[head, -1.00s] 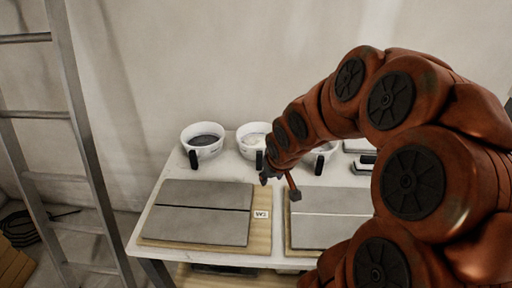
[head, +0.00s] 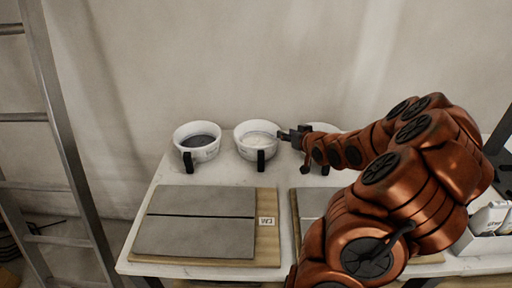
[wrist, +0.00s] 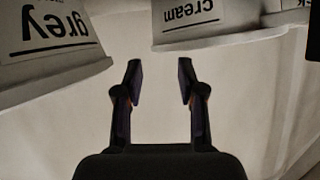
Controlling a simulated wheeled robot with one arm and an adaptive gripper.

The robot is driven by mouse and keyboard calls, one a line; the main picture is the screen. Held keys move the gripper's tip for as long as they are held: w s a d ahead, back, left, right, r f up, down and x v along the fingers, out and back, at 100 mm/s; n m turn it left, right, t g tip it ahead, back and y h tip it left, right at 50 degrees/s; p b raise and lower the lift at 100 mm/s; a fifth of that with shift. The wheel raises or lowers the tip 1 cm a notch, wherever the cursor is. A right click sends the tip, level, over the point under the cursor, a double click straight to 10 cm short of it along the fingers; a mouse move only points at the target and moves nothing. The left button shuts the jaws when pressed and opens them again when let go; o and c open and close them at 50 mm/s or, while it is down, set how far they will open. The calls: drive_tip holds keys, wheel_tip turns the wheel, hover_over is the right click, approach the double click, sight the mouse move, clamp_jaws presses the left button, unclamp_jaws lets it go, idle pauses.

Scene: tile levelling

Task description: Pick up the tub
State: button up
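Three white tubs stand in a row at the back of the table. The left tub (head: 209,152) holds dark material, and the middle tub (head: 240,147) holds pale material. Both show a black handle in front. The right tub (head: 322,127) is largely hidden behind my arm. My gripper (head: 284,135) is between the middle and right tubs. In the wrist view, my gripper (wrist: 161,82) is open with nothing between its fingers. That view is upside down: a tub labelled "grey" (wrist: 75,75) is at left and one labelled "cream" (wrist: 220,40) is at upper middle, both apart from the fingers.
Grey tiles on a wooden board (head: 267,250) with a small label lie in front of the tubs. A second tiled board is partly covered by my arm. A metal ladder (head: 55,130) stands left. White bottles (head: 489,217) sit in a holder at right.

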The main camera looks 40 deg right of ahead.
sight(272, 128)
drive_tip(key=shift+p+x, duration=0.3)
drive_tip(key=shift+x, duration=2.8)
clamp_jaws()
